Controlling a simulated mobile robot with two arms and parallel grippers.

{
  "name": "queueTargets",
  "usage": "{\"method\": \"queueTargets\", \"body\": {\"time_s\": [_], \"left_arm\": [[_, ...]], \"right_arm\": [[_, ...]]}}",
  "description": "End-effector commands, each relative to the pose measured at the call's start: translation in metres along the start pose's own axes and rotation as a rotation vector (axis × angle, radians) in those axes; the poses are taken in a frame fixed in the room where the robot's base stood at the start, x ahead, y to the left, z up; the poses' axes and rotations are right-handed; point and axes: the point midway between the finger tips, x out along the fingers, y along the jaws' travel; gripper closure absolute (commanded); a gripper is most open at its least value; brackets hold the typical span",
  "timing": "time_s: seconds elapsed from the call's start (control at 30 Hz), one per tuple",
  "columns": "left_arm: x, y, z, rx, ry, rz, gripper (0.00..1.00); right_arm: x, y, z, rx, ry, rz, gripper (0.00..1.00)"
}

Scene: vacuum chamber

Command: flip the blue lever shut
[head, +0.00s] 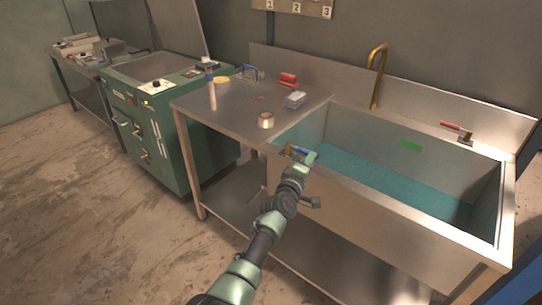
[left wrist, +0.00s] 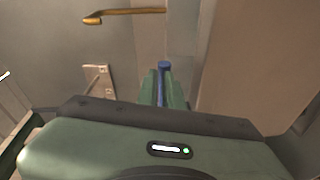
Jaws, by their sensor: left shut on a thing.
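The blue lever (head: 301,150) shows as a small blue bar at the left end of the sink, beside a brass-coloured piece (head: 288,148). My left gripper (head: 309,158) is at the sink's front left rim, with its fingers at the lever. In the left wrist view the blue lever (left wrist: 164,68) stands between the two green fingers (left wrist: 163,90), which are shut on it. The fingers hide much of the lever, and its joint to the valve cannot be made out. My right gripper is not in view.
The steel sink (head: 340,188) holds teal liquid and a green piece (head: 411,146). A brass faucet (head: 377,75) rises behind it. On the steel counter are a tape roll (head: 265,120), a grey box (head: 295,100) and a red item (head: 288,78). A green cabinet (head: 160,125) stands left.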

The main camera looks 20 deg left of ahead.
Motion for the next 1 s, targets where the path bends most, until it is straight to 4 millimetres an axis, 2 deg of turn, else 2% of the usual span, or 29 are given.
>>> {"method": "queueTargets", "body": {"time_s": [0.03, 0.1, 0.3, 0.5, 0.67, 1.0], "left_arm": [[-0.002, 0.013, 0.001, -0.004, -0.001, 0.014, 1.0], [-0.011, 0.014, 0.0, -0.003, -0.001, 0.014, 1.0], [-0.048, 0.012, -0.002, -0.001, 0.001, 0.01, 1.0], [-0.077, 0.009, -0.003, 0.001, 0.001, 0.009, 1.0], [-0.086, 0.007, -0.003, 0.001, 0.002, 0.009, 1.0], [-0.086, 0.005, -0.003, 0.001, 0.002, 0.008, 1.0]], "right_arm": [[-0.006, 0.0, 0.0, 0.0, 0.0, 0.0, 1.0], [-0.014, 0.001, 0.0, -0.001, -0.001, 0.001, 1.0], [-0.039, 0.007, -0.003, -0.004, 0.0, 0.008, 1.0], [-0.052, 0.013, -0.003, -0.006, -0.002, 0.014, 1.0], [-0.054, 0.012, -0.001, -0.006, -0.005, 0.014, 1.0], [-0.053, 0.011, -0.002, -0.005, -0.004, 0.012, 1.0]]}}
